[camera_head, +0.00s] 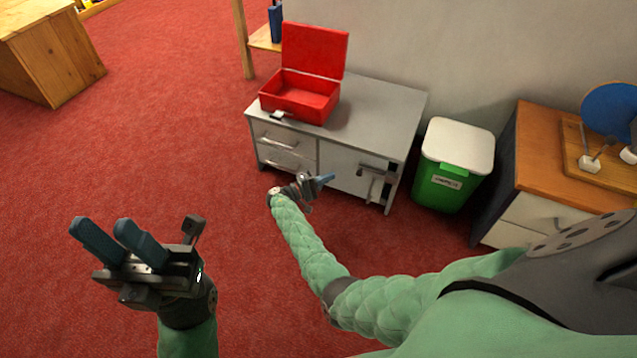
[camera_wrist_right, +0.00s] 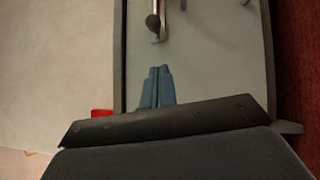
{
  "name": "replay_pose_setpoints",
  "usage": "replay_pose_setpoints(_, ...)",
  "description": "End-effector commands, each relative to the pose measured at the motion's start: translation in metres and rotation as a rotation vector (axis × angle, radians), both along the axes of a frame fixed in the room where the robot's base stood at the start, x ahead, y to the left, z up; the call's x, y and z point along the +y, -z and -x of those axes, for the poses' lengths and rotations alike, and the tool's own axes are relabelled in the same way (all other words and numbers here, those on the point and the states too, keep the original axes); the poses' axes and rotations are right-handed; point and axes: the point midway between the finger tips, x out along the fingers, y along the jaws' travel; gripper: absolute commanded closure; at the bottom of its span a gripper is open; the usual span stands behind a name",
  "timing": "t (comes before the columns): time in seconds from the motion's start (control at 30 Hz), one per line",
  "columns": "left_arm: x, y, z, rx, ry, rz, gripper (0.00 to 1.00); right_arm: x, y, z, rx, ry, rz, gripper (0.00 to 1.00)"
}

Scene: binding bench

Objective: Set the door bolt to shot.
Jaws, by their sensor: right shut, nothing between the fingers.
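The door bolt (camera_head: 374,171) is a small dark and metal fitting high on the right-hand door (camera_head: 345,165) of the grey cabinet. In the right wrist view the bolt (camera_wrist_right: 161,20) shows at the top, with a dark rounded knob. I cannot tell whether it is shot or drawn. My right gripper (camera_head: 331,178) is in front of the door, to the left of the bolt and apart from it. Its blue fingers (camera_wrist_right: 158,70) are together with nothing between them. My left gripper (camera_head: 96,222) is open and empty, raised over the red carpet at the lower left.
A metal door handle (camera_head: 373,190) hangs below the bolt. An open red box (camera_head: 300,98) stands on the cabinet top (camera_head: 385,100). A green bin with a white lid (camera_head: 458,150) stands right of the cabinet. A wooden-topped unit (camera_head: 540,150) is further right.

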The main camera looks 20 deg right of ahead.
Motion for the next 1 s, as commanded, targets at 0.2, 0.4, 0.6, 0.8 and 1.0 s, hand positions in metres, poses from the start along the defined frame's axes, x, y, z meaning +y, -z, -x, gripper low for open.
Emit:
replay_pose_setpoints(0.2, -0.001, 0.005, 0.000, 0.004, -0.003, -0.009, 0.68, -0.039, -0.004, 0.001, 0.000, 0.001, 0.001, 1.00)
replay_pose_setpoints(0.4, -0.001, 0.004, -0.001, 0.006, -0.002, -0.011, 0.68, -0.054, -0.007, 0.021, 0.001, 0.001, -0.001, 1.00)
replay_pose_setpoints(0.6, -0.001, 0.004, 0.000, 0.003, -0.001, -0.011, 0.68, -0.061, -0.010, 0.028, 0.001, -0.001, 0.000, 1.00)
replay_pose_setpoints(0.8, -0.001, 0.003, 0.000, 0.001, -0.001, -0.009, 0.68, -0.062, -0.010, 0.028, 0.001, -0.001, 0.000, 1.00)
replay_pose_setpoints(1.0, -0.001, 0.002, -0.001, 0.001, -0.002, -0.005, 0.68, -0.063, -0.010, 0.030, 0.001, 0.000, 0.000, 1.00)
